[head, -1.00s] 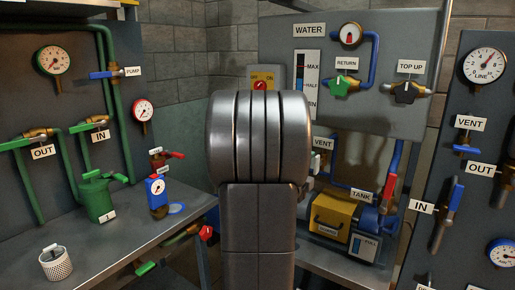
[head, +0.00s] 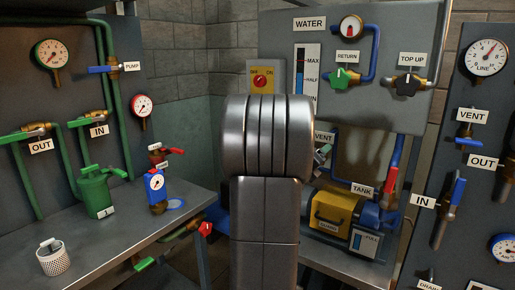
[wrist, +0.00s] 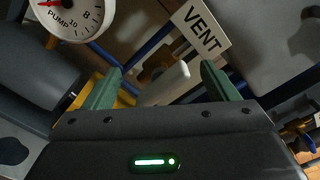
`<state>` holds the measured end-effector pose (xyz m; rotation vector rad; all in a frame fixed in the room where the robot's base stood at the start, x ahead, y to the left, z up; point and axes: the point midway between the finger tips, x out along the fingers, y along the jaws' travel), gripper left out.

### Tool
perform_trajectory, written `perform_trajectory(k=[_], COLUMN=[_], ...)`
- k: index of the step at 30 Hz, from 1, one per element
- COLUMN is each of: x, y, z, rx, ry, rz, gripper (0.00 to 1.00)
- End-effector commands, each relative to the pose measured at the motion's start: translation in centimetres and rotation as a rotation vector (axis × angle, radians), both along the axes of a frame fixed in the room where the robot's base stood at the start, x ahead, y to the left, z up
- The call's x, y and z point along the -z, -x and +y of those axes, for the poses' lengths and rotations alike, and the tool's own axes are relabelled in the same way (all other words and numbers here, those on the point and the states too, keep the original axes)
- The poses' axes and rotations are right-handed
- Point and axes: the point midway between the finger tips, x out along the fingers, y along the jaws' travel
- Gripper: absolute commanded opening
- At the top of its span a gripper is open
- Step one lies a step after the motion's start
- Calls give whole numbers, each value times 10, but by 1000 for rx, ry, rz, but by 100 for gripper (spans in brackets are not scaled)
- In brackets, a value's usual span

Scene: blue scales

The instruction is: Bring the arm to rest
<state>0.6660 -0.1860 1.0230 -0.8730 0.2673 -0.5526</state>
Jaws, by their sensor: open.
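My arm (head: 268,140) rises in the middle of the head view, in front of the water panel and the pump bench. My gripper (wrist: 162,84) shows in the wrist view with its two green fingers wide apart. A pale rounded bar (wrist: 168,86) appears between and beyond the fingers; I cannot tell how far away it is. Nothing is visibly held. The VENT label (wrist: 200,31) lies just above the right finger, and the PUMP gauge (wrist: 68,14) is at the upper left. In the head view the gripper is mostly hidden behind my arm.
The water panel (head: 400,30) is behind my arm. The yellow pump box (head: 334,212) and red TANK lever (head: 390,181) are to its right. A bench (head: 110,250) on the left bears a green can (head: 95,190) and a perforated cup (head: 53,260). A valve panel (head: 450,265) stands at right.

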Motion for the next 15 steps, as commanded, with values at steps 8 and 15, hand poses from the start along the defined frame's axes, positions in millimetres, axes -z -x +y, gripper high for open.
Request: perform_trajectory(k=[8, 15], x=[-1, -2], y=[1, 1], z=[-1, -2], rx=[1, 1], ry=[-199, -363], rz=[-136, -246], gripper=[80, 80])
